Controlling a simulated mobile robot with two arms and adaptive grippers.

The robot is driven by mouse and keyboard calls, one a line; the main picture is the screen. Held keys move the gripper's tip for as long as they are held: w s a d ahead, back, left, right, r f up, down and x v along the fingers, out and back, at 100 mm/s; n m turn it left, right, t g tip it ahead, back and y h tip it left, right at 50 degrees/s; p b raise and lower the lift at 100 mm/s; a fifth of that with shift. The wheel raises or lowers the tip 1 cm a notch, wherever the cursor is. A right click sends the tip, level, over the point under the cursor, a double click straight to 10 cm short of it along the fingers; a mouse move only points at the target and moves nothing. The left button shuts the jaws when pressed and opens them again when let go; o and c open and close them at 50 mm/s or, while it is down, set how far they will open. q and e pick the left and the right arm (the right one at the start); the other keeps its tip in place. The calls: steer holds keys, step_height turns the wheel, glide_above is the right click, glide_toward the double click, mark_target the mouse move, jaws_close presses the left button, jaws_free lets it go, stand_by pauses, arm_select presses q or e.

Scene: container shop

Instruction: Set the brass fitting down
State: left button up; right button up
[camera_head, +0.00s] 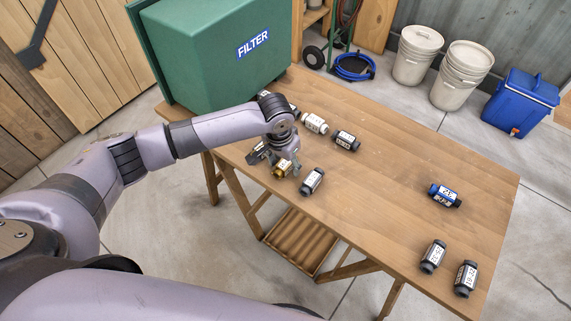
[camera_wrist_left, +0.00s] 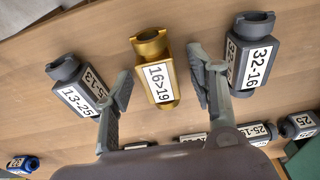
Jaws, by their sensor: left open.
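The brass fitting (camera_head: 281,171), labelled 16>19, is on the wooden table (camera_head: 400,185) near its left front edge. My left gripper (camera_head: 275,160) is right above it with the fingers apart. In the left wrist view the brass fitting (camera_wrist_left: 152,47) shows between the two spread fingers of my left gripper (camera_wrist_left: 160,82), with a gap of bare table on each side. In that view it looks to rest on the tabletop. My right gripper is not in view.
A grey fitting (camera_wrist_left: 68,69) marked 13-25 and another (camera_wrist_left: 250,55) marked 32-16 flank the gripper closely. More fittings stand along the back. A green FILTER box (camera_head: 215,50) is at the left end. The table's middle is clear; a blue fitting (camera_head: 445,196) lies right.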

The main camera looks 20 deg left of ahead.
arm_select(q)
steer(key=shift+c, duration=0.4)
jaws_close()
steer(key=shift+r, duration=0.2)
